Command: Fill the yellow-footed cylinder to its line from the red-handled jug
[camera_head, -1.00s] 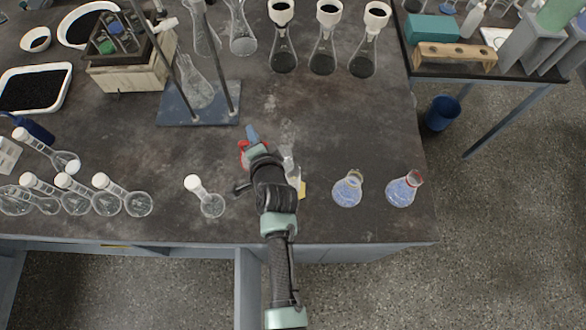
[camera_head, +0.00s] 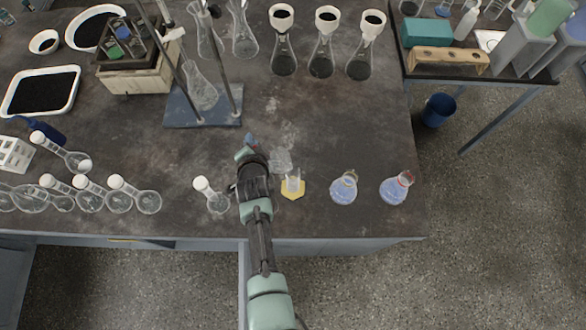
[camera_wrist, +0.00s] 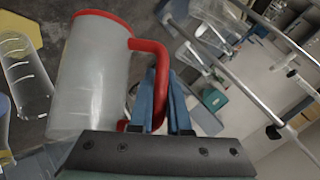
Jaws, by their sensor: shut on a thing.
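The red-handled jug (camera_wrist: 92,80) is translucent, with a red rim and handle. My gripper (camera_wrist: 163,85) is shut on its handle in the wrist view. In the head view, my gripper (camera_head: 248,143) is above the bench, and the clear jug body (camera_head: 281,160) shows to its right, close to the cylinder. The jug's exact tilt and liquid level are unclear. The yellow-footed cylinder (camera_head: 293,184) stands upright at the front of the bench, right of my gripper. It also shows at the left of the wrist view (camera_wrist: 28,80). Its line and any contents cannot be made out.
A blue stand base (camera_head: 190,118) lies behind. The bench between it and the funnel flasks (camera_head: 323,58) is clear.

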